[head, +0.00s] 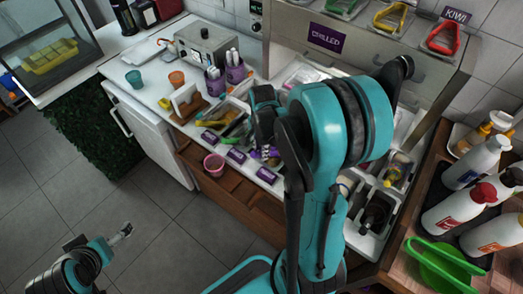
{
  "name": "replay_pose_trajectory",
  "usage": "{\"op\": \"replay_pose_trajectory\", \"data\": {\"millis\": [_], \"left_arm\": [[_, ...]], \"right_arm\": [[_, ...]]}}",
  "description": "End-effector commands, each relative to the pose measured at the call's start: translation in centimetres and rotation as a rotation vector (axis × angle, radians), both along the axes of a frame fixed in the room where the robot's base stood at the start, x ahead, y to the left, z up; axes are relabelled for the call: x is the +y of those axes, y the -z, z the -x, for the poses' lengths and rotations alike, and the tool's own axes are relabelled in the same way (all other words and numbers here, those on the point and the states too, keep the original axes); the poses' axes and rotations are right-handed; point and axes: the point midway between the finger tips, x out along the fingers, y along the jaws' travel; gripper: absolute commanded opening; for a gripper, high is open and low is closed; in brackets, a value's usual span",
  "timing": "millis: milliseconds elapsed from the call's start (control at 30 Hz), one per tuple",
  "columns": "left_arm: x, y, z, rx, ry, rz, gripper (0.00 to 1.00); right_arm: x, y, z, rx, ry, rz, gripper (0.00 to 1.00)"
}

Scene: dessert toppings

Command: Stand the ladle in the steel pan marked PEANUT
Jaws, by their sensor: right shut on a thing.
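My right gripper (266,148) is over the row of topping pans on the counter, largely hidden behind my own teal arm. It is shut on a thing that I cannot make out. I cannot pick out the ladle for sure. Steel pans (238,118) with coloured toppings lie in the counter, with purple labels (236,155) along the front edge. The labels are too small to read, so I cannot tell which pan is marked PEANUT. My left gripper (123,232) is low at the left, over the floor, away from the counter; its jaws are too small to judge.
A pink cup (214,164) stands on the wooden shelf in front of the pans. The floor at the left is clear.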

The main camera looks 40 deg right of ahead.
Motion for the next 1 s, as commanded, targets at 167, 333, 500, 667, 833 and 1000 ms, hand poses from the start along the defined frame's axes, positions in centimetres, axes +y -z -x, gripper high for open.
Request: {"op": "replay_pose_trajectory", "data": {"millis": [167, 333, 500, 667, 833, 1000], "left_arm": [[0.0, 0.0, 0.0, 0.0, 0.0, 0.0, 0.99], [0.0, 0.2, 0.0, 0.0, 0.0, 0.0, 0.99], [0.0, 0.6, 0.0, 0.0, 0.0, 0.0, 0.99], [0.0, 1.0, 0.0, 0.0, 0.0, 0.0, 0.99], [0.0, 1.4, 0.0, 0.0, 0.0, 0.0, 0.99], [0.0, 1.6, 0.0, 0.0, 0.0, 0.0, 0.99]], "right_arm": [[0.0, 0.0, 0.0, 0.0, 0.0, 0.0, 0.0], [0.0, 0.2, 0.0, 0.0, 0.0, 0.0, 0.0], [0.0, 0.7, 0.0, 0.0, 0.0, 0.0, 0.0], [0.0, 1.1, 0.0, 0.0, 0.0, 0.0, 0.0], [0.0, 1.5, 0.0, 0.0, 0.0, 0.0, 0.0], [0.0, 1.8, 0.0, 0.0, 0.0, 0.0, 0.0]]}}
